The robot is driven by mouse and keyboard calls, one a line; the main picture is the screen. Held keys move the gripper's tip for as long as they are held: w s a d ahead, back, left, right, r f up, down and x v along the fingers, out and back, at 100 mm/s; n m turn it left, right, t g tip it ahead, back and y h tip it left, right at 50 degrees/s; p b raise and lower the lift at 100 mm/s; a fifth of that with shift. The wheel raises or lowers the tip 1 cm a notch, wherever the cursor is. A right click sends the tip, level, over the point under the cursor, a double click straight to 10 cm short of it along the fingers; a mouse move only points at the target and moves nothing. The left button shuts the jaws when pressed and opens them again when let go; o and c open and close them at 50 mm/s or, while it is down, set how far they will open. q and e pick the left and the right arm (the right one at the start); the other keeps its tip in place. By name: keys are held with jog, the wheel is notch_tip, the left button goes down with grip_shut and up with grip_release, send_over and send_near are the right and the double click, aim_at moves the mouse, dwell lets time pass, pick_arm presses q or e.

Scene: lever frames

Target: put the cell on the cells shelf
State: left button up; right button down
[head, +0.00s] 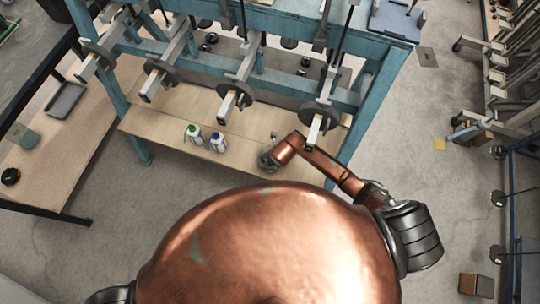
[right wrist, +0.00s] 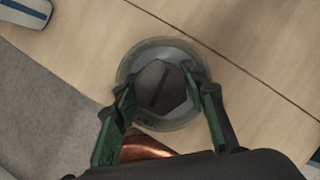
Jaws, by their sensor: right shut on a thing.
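The cell (right wrist: 162,88) is a round, clear-walled grey pot with a dark hexagonal, slotted top in the right wrist view. My right gripper (right wrist: 158,79) is shut on it, with a green finger on each side. In the head view my right gripper (head: 268,160) is over the front part of the low wooden shelf (head: 160,124), and the cell is hard to make out there. I cannot tell whether the cell touches the wood. No shelf shows a readable label. My left gripper is out of view.
A green-capped bottle (head: 193,133) and a blue-capped bottle (head: 217,143) stand on the wood left of my right gripper. The teal frame (head: 370,112) rises behind, with several levers and hanging weights (head: 318,114) close above. A wooden bench (head: 60,165) is at left; floor lies between.

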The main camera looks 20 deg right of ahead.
jog(key=c, duration=1.2)
grip_release()
jog(key=shift+r, duration=0.15)
jog(key=r, duration=0.1)
jog(key=s+r, duration=0.1)
jog(key=s+p, duration=0.1)
jog(key=shift+d+r, duration=0.25)
jog(key=shift+r, duration=0.15)
jog(key=s, duration=0.3)
jog(key=s+d+b, duration=0.1)
jog(key=s, duration=0.5)
jog(key=shift+s+d+f, duration=0.1)
jog(key=shift+d+f, duration=0.1)
jog(key=shift+d, duration=0.15)
jog(key=shift+s+d+b, duration=0.15)
jog(key=shift+s+b, duration=0.4)
jog(key=shift+s, duration=0.1)
jog(key=shift+s+r, duration=0.1)
jog(key=shift+s, duration=0.15)
